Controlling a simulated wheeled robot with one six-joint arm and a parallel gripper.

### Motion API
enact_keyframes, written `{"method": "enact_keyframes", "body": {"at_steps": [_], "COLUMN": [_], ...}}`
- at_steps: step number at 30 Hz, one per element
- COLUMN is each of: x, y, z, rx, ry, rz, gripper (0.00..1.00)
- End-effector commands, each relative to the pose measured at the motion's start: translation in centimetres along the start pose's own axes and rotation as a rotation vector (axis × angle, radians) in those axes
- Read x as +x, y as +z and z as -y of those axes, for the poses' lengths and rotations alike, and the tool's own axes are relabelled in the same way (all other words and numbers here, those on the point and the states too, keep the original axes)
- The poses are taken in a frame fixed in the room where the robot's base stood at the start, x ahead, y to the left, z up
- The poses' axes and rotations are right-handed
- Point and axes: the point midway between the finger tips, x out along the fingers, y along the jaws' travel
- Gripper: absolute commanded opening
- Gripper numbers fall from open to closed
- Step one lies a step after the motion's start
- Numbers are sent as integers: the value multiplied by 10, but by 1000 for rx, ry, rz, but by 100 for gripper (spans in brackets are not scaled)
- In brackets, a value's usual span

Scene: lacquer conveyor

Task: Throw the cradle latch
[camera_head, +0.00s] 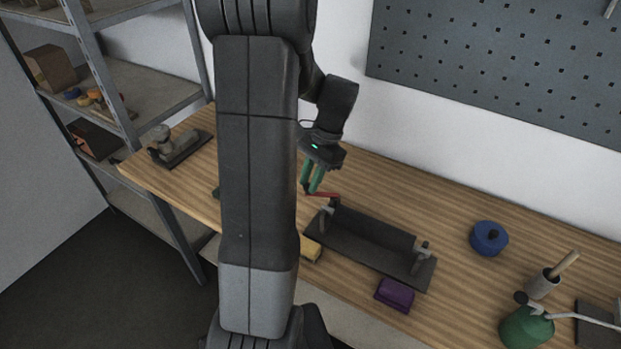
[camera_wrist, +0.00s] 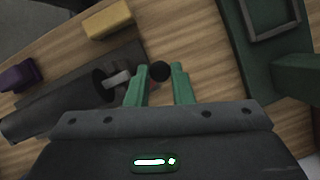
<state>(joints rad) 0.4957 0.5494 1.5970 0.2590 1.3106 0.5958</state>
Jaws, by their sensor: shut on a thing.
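The cradle (camera_head: 362,240) is a long dark trough on a base plate, with a grey post at each end, on the wooden bench. A red latch lever (camera_head: 325,195) sticks out at its far left end. My gripper (camera_head: 312,188) points down there, its green fingers at the lever's outer end. The cradle's end (camera_wrist: 72,88) lies left of the fingers. The rest of the lever is hard to make out in the wrist view.
A yellow block (camera_head: 311,250) and a purple block (camera_head: 394,294) lie along the cradle's near side. A blue round container (camera_head: 488,240), a cup (camera_head: 542,285) and a green can (camera_head: 525,327) stand right. A green frame (camera_wrist: 246,20) lies right in the wrist view.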

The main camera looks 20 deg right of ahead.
Motion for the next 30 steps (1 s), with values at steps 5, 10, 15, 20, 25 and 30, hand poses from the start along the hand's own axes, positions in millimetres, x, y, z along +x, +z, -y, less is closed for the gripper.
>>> {"method": "enact_keyframes", "body": {"at_steps": [5,10,15,20,25,30], "x": [-4,-5,-5,-5,-5,-5], "y": [-5,-8,-10,-11,-11,-11], "z": [4,6,7,7,7,7], "rx": [95,152,182,190,190,189], "ry": [-40,-64,-76,-80,-81,-81], "rz": [-3,-2,-3,-3,-4,-4], "gripper": [0,0,0,0,0,31]}}
